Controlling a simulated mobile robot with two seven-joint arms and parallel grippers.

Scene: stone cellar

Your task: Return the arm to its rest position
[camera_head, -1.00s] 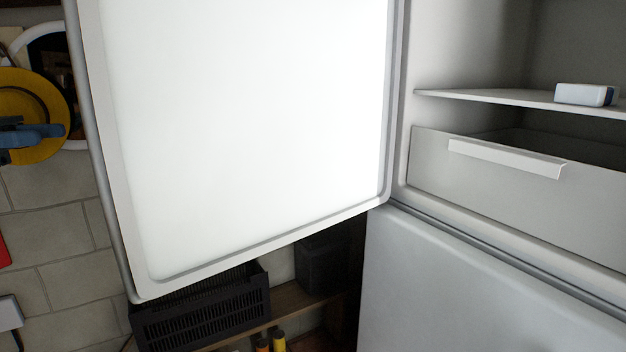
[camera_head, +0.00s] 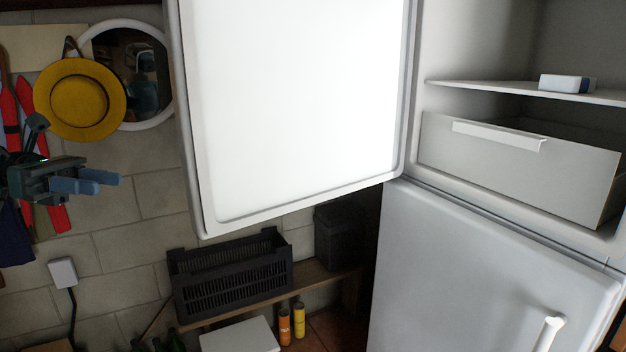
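My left gripper (camera_head: 108,184), dark with blue fingers, hangs in the air at the left of the head view. It is in front of the stone wall, well to the left of the open fridge door (camera_head: 300,110), and touches nothing that I can see. Its two fingers partly overlap from this angle, so the gap between them is unclear. Nothing shows in it. My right gripper is out of view.
The white fridge stands at the right, with a shelf (camera_head: 460,88), a small white-blue box (camera_head: 566,83) and a drawer (camera_head: 500,165). A yellow hat (camera_head: 80,98) and round mirror (camera_head: 150,75) hang behind the gripper. A black crate (camera_head: 230,280) stands below the door.

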